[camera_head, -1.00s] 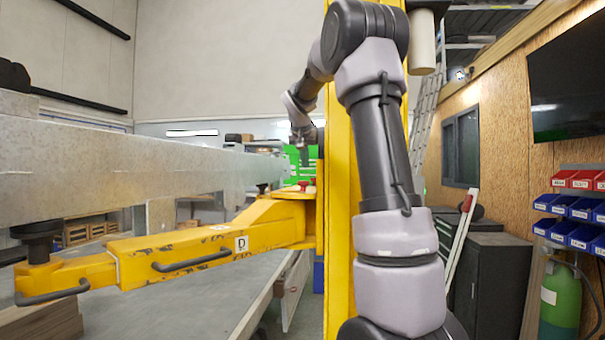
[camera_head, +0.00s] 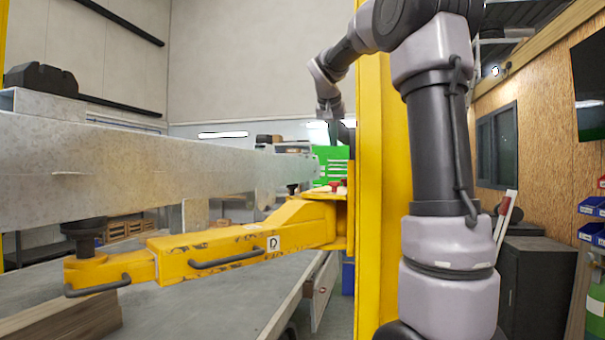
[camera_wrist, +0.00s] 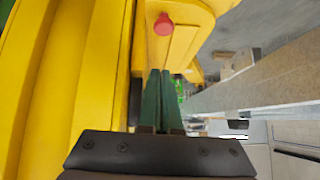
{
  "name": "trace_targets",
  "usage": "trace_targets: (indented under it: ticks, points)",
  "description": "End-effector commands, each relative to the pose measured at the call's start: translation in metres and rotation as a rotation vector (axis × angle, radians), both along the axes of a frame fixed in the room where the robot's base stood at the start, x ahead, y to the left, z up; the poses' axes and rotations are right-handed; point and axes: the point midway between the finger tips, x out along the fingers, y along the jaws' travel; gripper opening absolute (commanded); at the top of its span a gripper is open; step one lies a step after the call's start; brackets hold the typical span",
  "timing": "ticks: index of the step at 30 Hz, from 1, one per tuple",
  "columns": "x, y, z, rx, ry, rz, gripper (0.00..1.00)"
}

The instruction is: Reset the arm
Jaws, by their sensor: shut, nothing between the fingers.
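My arm (camera_head: 440,150) rises at the right of the head view and bends over at the top, reaching away past the yellow post. In the head view the gripper end is small and partly hidden behind the post. In the wrist view my gripper (camera_wrist: 160,100) shows as two green fingers side by side, shut with nothing held. The fingers point toward the yellow lift arm and a red knob (camera_wrist: 163,24), which lies just beyond the fingertips in the picture. I cannot tell whether they touch anything.
A yellow post (camera_head: 378,200) stands close beside my arm. A yellow lift arm (camera_head: 215,250) extends left beneath a long grey metal beam (camera_head: 180,165). A dark cabinet (camera_head: 535,285) stands at the right.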

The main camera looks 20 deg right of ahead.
Motion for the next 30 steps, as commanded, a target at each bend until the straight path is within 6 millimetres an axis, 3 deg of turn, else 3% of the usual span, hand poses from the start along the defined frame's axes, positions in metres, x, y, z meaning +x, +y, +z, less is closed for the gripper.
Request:
trace_targets:
  ticks: [5, 8, 14, 18, 21, 25, 30]
  points:
    - [-0.007, 0.003, -0.003, 0.01, 0.004, 0.009, 0.0]
    - [-0.032, 0.014, -0.012, 0.05, 0.014, 0.043, 0.0]
    - [-0.129, 0.066, -0.062, 0.191, 0.049, 0.181, 0.0]
    - [-0.201, 0.106, -0.109, 0.284, 0.065, 0.272, 0.0]
    - [-0.244, 0.128, -0.141, 0.333, 0.071, 0.322, 0.0]
    - [-0.281, 0.147, -0.175, 0.375, 0.075, 0.36, 0.0]
    - [-0.3, 0.156, -0.194, 0.398, 0.076, 0.378, 0.0]
